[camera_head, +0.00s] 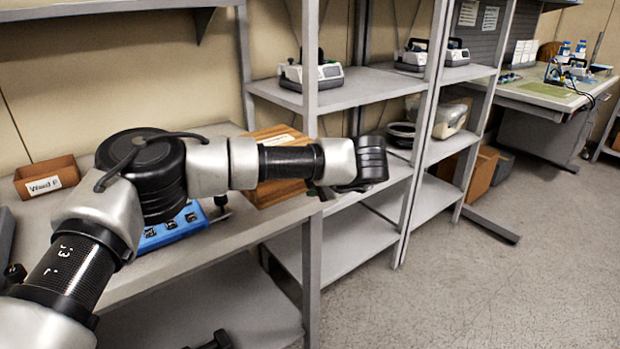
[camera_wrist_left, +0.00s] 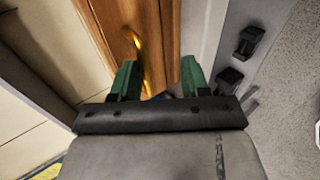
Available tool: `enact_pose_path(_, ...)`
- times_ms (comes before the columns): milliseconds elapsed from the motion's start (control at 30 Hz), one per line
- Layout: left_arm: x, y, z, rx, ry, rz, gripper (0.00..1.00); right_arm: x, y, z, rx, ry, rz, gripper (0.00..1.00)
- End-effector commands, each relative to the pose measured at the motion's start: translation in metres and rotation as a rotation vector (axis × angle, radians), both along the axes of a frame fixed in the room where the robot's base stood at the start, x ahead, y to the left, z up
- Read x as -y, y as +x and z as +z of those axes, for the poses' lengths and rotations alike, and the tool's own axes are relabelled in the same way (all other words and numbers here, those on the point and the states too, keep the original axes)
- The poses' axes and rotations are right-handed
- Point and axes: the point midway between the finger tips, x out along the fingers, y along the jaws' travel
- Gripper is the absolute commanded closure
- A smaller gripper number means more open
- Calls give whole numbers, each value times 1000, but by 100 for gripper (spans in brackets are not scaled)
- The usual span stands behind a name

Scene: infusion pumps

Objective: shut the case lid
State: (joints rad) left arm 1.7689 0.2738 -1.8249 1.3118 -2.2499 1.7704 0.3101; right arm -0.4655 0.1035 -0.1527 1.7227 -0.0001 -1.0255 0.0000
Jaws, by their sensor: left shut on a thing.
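A brown wooden case (camera_head: 270,141) with a pale label stands on the left shelf bench, partly hidden behind my left arm. I cannot tell how far its lid is open. In the left wrist view, a brown wooden surface (camera_wrist_left: 167,42) fills the upper middle, and a curved brass handle (camera_wrist_left: 139,52) stands out from it. My right gripper is not in view.
A blue tray (camera_head: 172,230) lies on the bench below my arm. A brown labelled bin (camera_head: 48,177) stands at the back left. Grey shelf posts (camera_head: 310,70) rise close behind my wrist. Pumps (camera_head: 313,76) sit on the upper shelves. Open floor (camera_head: 500,270) lies at the right.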

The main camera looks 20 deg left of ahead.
Motion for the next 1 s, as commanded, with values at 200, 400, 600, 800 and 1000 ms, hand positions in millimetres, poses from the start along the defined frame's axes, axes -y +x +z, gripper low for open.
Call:
enact_pose_path(200, 36, -26, 26, -1, -3, -20, 64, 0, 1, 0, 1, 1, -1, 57)
enact_pose_path(400, 57, -42, 46, 4, -2, -15, 64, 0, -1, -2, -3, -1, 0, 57)
enact_pose_path(600, 65, -49, 54, 5, -2, -13, 64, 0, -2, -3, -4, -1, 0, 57)
enact_pose_path(800, 65, -50, 55, 6, -1, -12, 64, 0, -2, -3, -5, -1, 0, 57)
enact_pose_path(1000, 72, -51, 41, -31, -38, -40, 64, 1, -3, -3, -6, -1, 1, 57)
